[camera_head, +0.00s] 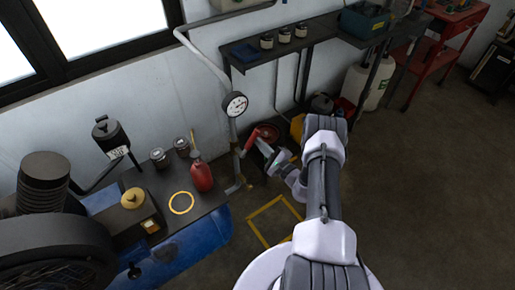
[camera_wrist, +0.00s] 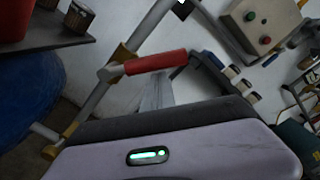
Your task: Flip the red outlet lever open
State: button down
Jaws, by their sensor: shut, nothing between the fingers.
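The red outlet lever (camera_head: 251,140) is on the grey vertical pipe below the round gauge, slanting up and to the right from the pipe. In the wrist view the red lever (camera_wrist: 155,63) sticks out to the right from the pipe's valve body (camera_wrist: 110,73), roughly across the pipe. My gripper (camera_head: 265,149) is just right of the lever in the head view. In the wrist view my gripper's fingers (camera_wrist: 157,82) are together and empty, with the tips right by the lever's underside; I cannot tell whether they touch it.
The gauge (camera_head: 235,104) sits on the pipe above the lever. A red bottle (camera_head: 201,176) stands on the dark bench top at left, over a blue tank (camera_head: 196,244). A dark shelf (camera_head: 285,47) is behind.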

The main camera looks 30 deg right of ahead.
jog(key=a+r+n+p, duration=0.1)
jog(key=n, duration=0.1)
jog(key=a+r+n+p, duration=0.1)
jog(key=n, duration=0.1)
jog(key=shift+a+r, duration=0.1)
jog(key=shift+r, duration=0.15)
jog(key=shift+s+a+r+n+p, duration=0.1)
jog(key=shift+a+r+n+p, duration=0.15)
jog(key=shift+a+n, duration=0.3)
jog(key=shift+a+r+n+p, duration=0.1)
jog(key=shift+a+n+p, duration=0.1)
jog(key=shift+a+n, duration=0.3)
jog(key=shift+a, duration=0.1)
jog(key=d+b, duration=0.2)
jog(key=d, duration=0.1)
jog(key=shift+s+d+f, duration=0.15)
jog(key=shift+f, duration=0.05)
jog(key=p, duration=0.3)
send_near(255, 138)
jog(key=s, duration=0.1)
jog(key=s+d, duration=0.1)
jog(key=shift+s+d+r, duration=0.15)
jog(key=shift+s+r, duration=0.15)
jog(key=shift+r, duration=0.05)
